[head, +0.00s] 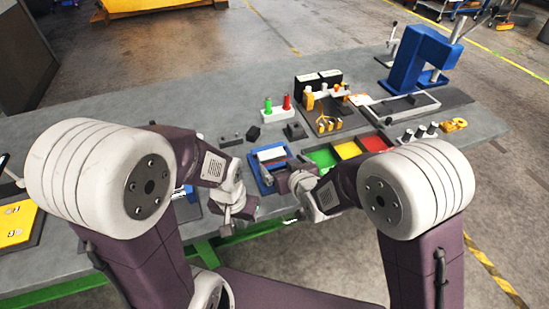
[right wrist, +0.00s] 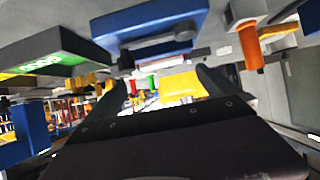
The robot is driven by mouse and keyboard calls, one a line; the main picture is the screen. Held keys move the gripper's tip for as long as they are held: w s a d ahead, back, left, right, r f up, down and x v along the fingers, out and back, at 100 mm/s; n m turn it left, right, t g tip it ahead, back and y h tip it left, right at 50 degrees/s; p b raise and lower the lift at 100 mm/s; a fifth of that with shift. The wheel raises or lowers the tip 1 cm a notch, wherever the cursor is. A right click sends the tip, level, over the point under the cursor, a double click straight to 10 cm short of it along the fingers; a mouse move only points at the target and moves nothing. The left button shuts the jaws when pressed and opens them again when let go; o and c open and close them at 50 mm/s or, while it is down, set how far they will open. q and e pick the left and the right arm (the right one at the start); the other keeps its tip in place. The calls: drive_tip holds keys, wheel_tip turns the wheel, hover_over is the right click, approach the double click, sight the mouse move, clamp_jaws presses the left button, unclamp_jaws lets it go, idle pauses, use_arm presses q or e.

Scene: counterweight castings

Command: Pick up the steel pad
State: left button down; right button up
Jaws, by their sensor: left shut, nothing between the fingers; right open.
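I cannot pick out the steel pad for certain in either view. Small dark and grey metal pieces lie on the grey bench, among them a flat grey block (head: 231,141), a dark cube (head: 253,133) and a dark block (head: 295,131). My right gripper (head: 287,184) is open at the front right of a blue tray (head: 257,178) and partly covers it. In the right wrist view its dark fingers (right wrist: 162,88) stand apart, with a yellow thing (right wrist: 181,87) showing beyond them. My left gripper (head: 226,228) is shut and empty at the bench's front edge, left of the blue tray.
Green (head: 321,158), yellow (head: 347,149) and red (head: 373,143) bins stand right of the blue tray. Behind are a stand with green and red pieces (head: 278,112) and a tool board (head: 322,122). A blue press (head: 417,57) stands at the back right. The back left bench is clear.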

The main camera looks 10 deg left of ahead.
sight(272, 154)
drive_tip(key=shift+s+d, duration=0.1)
drive_tip(key=shift+w+f, duration=0.1)
drive_tip(key=shift+w, duration=0.15)
drive_tip(key=x, duration=0.3)
drive_tip(key=shift+w+a+f+p, duration=0.15)
drive_tip(key=shift+a+p, duration=0.2)
drive_tip(key=shift+a, duration=0.2)
drive_tip(key=shift+w+a+f, duration=0.1)
drive_tip(key=shift+w+f, duration=0.05)
drive_tip(key=shift+w, duration=0.2)
drive_tip(key=p+x, duration=0.1)
drive_tip(key=x, duration=0.3)
drive_tip(key=shift+w+a, duration=0.15)
drive_tip(key=shift+a, duration=0.05)
drive_tip(key=shift+c, duration=0.7)
drive_tip(key=shift+d, duration=0.1)
drive_tip(key=c, duration=1.9)
drive_tip(key=shift+o, duration=0.2)
